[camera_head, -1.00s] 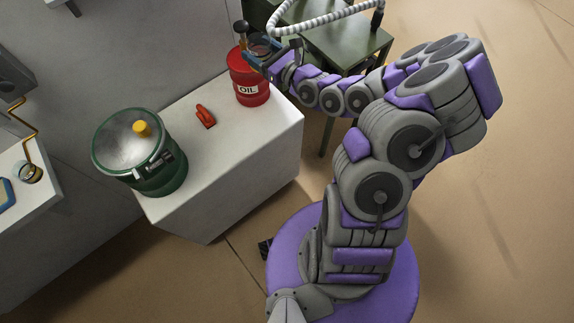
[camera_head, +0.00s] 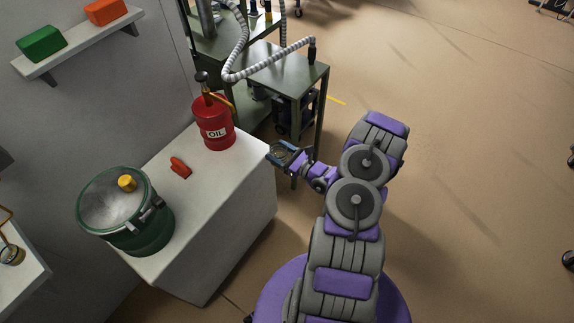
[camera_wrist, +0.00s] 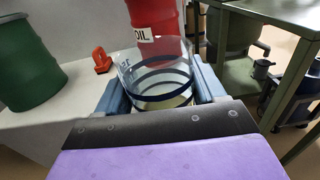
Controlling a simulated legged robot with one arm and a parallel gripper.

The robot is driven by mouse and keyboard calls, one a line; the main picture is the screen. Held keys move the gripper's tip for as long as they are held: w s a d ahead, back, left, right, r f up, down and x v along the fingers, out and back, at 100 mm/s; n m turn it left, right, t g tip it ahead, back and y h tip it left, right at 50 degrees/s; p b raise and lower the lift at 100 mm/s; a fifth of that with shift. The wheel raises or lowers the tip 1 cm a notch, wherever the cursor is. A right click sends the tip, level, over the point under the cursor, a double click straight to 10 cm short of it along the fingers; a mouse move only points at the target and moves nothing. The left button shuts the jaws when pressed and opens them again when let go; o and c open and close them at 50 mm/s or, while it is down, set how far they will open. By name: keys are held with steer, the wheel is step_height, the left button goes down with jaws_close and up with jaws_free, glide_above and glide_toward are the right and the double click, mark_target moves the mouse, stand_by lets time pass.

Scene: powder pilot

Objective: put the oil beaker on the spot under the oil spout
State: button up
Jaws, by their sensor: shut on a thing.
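My gripper (camera_head: 282,154) is shut on a clear glass beaker (camera_wrist: 158,78) with dark blue bands; the blue fingers flank it in the wrist view. In the head view the beaker is small and partly hidden by the fingers, just off the white bench's right edge. The red drum marked OIL (camera_head: 213,126) stands on the bench's far right corner, left of my gripper and apart from it. A brass spout (camera_head: 220,98) with a dark knob is at its top. In the wrist view the drum (camera_wrist: 155,18) is behind the beaker. I cannot make out a marked spot under the spout.
The white bench (camera_head: 220,205) also holds a green drum (camera_head: 150,225) and an orange-red object (camera_head: 181,167). A green metal table (camera_head: 290,72) with a ribbed hose (camera_head: 243,50) stands behind my gripper. Open floor lies to the right.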

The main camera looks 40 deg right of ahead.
steer(key=shift+y, duration=0.3)
steer(key=s+f, duration=0.2)
steer(key=f, duration=0.2)
steer(key=shift+s+a+f, duration=0.1)
steer(key=shift+s+f, duration=0.05)
steer(key=shift+s, duration=0.25)
steer(key=shift+s+f, duration=0.1)
steer(key=shift+f, duration=0.05)
steer(key=b+x, duration=0.1)
steer(key=x, duration=0.5)
steer(key=f+b+x, duration=0.1)
steer(key=b+x, duration=0.1)
steer(key=x, duration=0.5)
steer(key=f+b+x, duration=0.1)
steer(key=b+x, duration=0.1)
steer(key=x, duration=0.4)
steer(key=shift+w+d+f, duration=0.1)
steer(key=shift+w+d, duration=0.1)
steer(key=shift+w, duration=0.05)
steer(key=shift+x, duration=1.1)
steer(key=shift+f, duration=0.65)
steer(key=o, duration=1.2)
steer(key=shift+c, duration=0.2)
